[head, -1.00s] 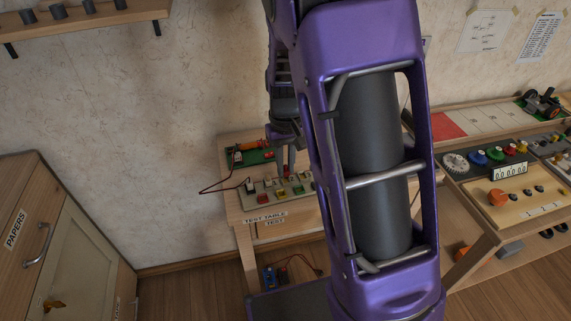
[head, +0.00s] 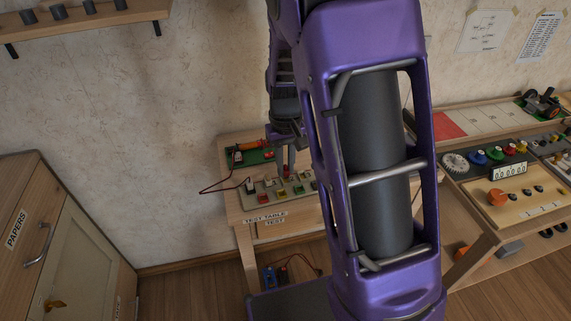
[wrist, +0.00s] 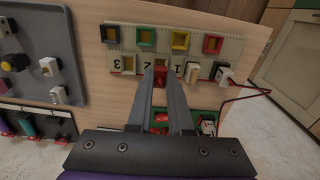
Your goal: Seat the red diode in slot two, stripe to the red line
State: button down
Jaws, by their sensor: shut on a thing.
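My gripper (wrist: 160,76) is shut on the red diode (wrist: 161,72), which shows between the fingertips in the wrist view. The fingers cover much of the diode, and I cannot make out its stripe. The fingertips are over the lower row of a pale slot board (wrist: 145,54), close to numbered slots. Whether the diode touches the board I cannot tell. In the head view my gripper (head: 289,165) is above the board (head: 256,203) on the test table, partly behind my arm.
The board's other row has black, green, yellow and red framed slots (wrist: 213,45). A green tray (head: 262,156) lies behind the board. A grey panel (wrist: 40,50) is at left.

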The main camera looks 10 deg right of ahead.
jog(key=shift+f+b, duration=0.7)
jog(key=shift+f, duration=0.25)
jog(key=c, duration=0.8)
grip_release()
jog(key=shift+o, duration=0.2)
jog(key=shift+r, duration=0.15)
jog(key=shift+r+p, duration=2.05)
jog(key=shift+r, duration=0.35)
